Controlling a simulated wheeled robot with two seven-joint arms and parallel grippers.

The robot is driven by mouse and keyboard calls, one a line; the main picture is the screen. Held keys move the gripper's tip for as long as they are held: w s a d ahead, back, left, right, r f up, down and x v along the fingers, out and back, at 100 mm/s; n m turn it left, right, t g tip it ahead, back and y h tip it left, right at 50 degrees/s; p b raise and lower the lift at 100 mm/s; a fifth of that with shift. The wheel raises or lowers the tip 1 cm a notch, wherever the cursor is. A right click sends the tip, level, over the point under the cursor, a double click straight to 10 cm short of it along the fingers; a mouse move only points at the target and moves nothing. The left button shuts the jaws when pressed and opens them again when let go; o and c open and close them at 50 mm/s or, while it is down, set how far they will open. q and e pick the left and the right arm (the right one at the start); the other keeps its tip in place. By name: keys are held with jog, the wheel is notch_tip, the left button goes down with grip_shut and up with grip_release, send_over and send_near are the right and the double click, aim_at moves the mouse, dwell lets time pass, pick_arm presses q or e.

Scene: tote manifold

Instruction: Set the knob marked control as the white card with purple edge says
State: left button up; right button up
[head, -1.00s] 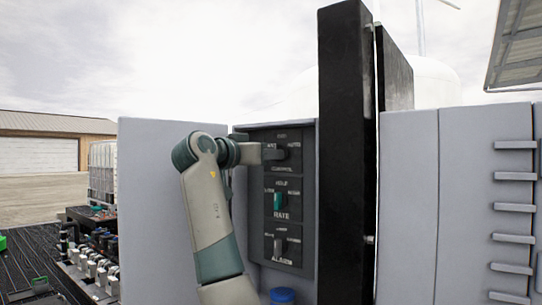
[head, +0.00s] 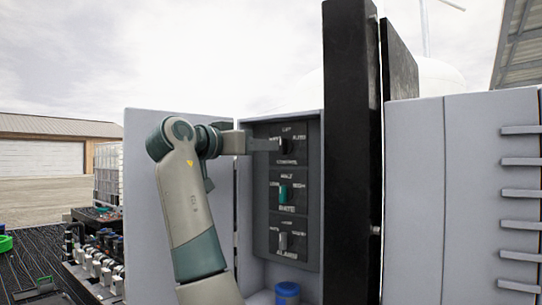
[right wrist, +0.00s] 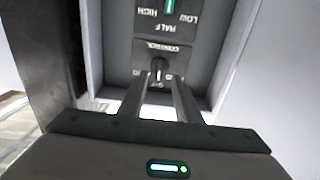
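The control knob (head: 287,146) is a small dark knob at the top of the dark panel inside the open grey cabinet. It also shows in the right wrist view (right wrist: 158,67), upside down, under the word CONTROL. I see no contact. The label at the top seems to read OFF; the side labels are partly hidden or blurred. No white card with purple edge is in view. My left gripper is not in view.
Below are the teal rate knob (head: 283,193), pointing up to HALF, and the grey alarm knob (head: 283,241). A black upright door edge (head: 352,160) stands right of the panel. A blue-capped object (head: 287,291) sits below it. Grey cabinet walls flank the recess.

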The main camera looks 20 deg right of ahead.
jog(key=b+v, duration=0.3)
jog(key=v, duration=0.8)
jog(key=shift+b, duration=0.3)
jog(key=shift+a, duration=0.1)
